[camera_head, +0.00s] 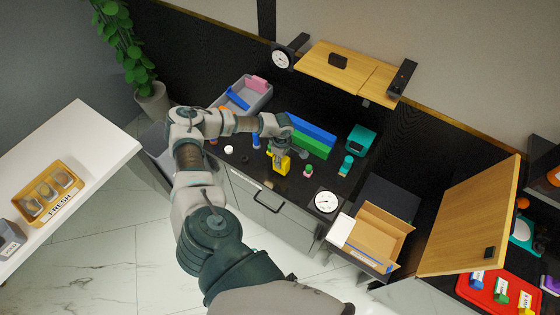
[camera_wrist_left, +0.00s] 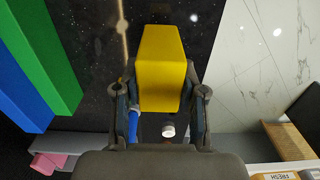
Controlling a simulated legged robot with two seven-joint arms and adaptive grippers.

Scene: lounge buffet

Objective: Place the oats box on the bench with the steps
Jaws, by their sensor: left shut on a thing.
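A plain yellow box (camera_head: 281,165), which I take for the oats box, is between the fingers of my left gripper (camera_head: 279,154). In the left wrist view the yellow box (camera_wrist_left: 162,60) fills the space between the two fingers (camera_wrist_left: 160,105), which touch its sides. No label shows on it. It is over the dark bench top (camera_head: 262,176); I cannot tell whether it touches the surface. Blue and green step-like blocks (camera_head: 311,143) stand on this bench, just behind and right of the gripper. My right gripper is not in view.
A round white dial (camera_head: 327,202), a small teal-topped bottle (camera_head: 346,166) and a teal device (camera_head: 361,140) stand right on the bench. A grey bin (camera_head: 262,98) is at its back left. An open cardboard box (camera_head: 378,233) and an open wooden door (camera_head: 466,220) are farther right.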

